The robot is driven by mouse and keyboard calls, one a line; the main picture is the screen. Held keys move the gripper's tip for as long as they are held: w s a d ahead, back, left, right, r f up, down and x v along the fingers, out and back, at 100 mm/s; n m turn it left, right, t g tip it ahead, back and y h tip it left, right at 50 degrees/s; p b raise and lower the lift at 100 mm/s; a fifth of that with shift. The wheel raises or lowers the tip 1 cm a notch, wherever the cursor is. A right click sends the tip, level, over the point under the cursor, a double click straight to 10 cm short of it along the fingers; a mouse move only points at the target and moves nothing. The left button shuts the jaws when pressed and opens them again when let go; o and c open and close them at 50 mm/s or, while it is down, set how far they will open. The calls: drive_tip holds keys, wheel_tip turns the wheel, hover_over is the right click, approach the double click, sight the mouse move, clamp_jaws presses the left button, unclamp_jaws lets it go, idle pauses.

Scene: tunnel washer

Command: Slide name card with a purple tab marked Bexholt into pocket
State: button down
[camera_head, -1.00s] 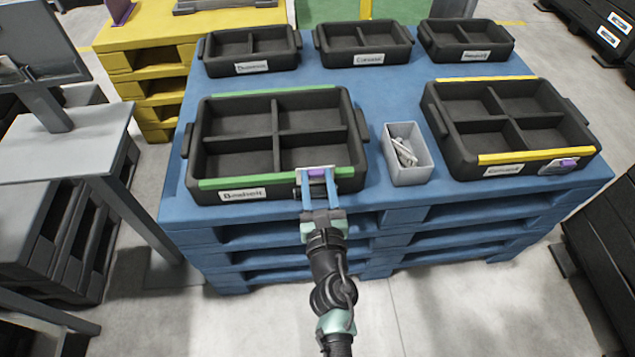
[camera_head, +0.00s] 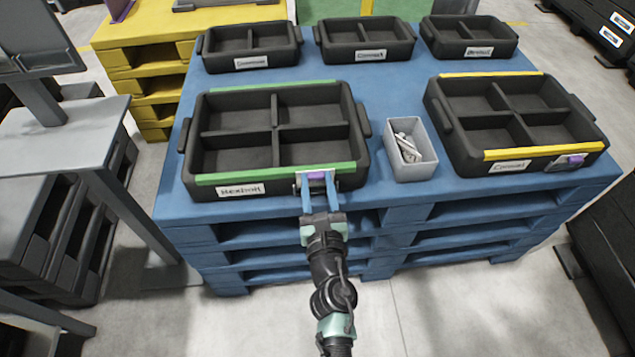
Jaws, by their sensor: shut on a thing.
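The name card with a purple tab (camera_head: 316,175) is at the front wall of the green-edged tray (camera_head: 195,150), near its right front corner. My gripper (camera_head: 318,190) is shut on the card, its two blue fingers reaching up from below. The pocket is at the same spot on the tray front, mostly hidden by the fingers and card. I cannot tell how far the card sits in it.
A yellow-edged tray (camera_head: 515,153) at right has a purple-tabbed card (camera_head: 572,160) at its front. A grey bin (camera_head: 417,168) with light-coloured pieces stands between the trays. Several smaller black trays (camera_head: 365,53) line the back of the blue pallet (camera_head: 300,82).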

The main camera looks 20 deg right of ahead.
drive_tip(key=shift+f, duration=0.1)
drive_tip(key=shift+f+b, duration=0.3)
drive_tip(key=shift+b, duration=0.15)
drive_tip(key=shift+f+b, duration=0.45)
drive_tip(key=shift+f, duration=0.05)
idle(0.8)
drive_tip(key=shift+c, duration=1.8)
unclamp_jaws()
drive_tip(key=b+v, duration=0.1)
drive_tip(key=v, duration=1.2)
